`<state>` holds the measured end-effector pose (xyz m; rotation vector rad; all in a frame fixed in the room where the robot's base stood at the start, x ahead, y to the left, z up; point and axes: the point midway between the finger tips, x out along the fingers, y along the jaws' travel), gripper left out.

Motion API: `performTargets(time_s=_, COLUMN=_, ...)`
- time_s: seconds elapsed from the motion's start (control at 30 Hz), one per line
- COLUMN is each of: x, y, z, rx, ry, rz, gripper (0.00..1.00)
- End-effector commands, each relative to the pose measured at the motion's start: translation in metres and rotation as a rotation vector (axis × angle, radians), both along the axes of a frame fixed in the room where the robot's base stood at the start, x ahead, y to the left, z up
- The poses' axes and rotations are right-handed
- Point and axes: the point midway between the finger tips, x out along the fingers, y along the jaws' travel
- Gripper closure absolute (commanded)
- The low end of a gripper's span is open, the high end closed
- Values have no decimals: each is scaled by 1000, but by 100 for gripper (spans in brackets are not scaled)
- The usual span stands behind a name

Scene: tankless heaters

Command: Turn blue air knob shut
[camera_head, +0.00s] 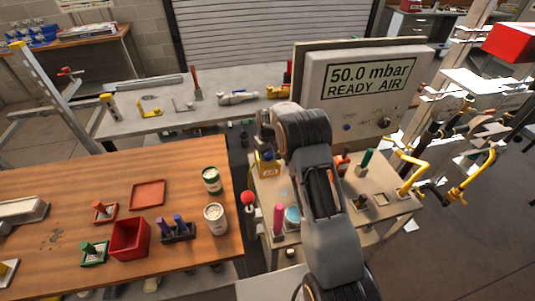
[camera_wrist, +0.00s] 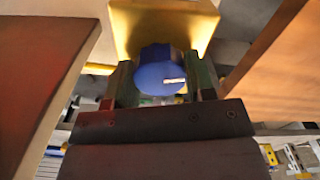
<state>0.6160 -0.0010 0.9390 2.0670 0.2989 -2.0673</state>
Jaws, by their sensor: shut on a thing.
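The blue air knob (camera_wrist: 160,75) shows in the wrist view, with a short white mark on its face. It sits against a yellow housing (camera_wrist: 180,20). My gripper (camera_wrist: 163,82) is shut on the knob, one finger on each side of it. In the head view a yellow block (camera_head: 266,163) stands on the cart just below the end of my arm; the knob itself is hidden there. The panel display (camera_head: 366,80) reads "50.0 mbar READY AIR".
A wooden table (camera_head: 60,215) with cans and trays stands left. A grey bench is behind.

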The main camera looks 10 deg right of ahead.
Motion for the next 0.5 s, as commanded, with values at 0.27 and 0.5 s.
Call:
performTargets(time_s=0.27, x=0, y=0, z=0, rx=0, ry=0, rz=-2, gripper=74)
performTargets(time_s=0.5, x=0, y=0, z=-2, rx=1, ry=-2, rz=-65, gripper=74)
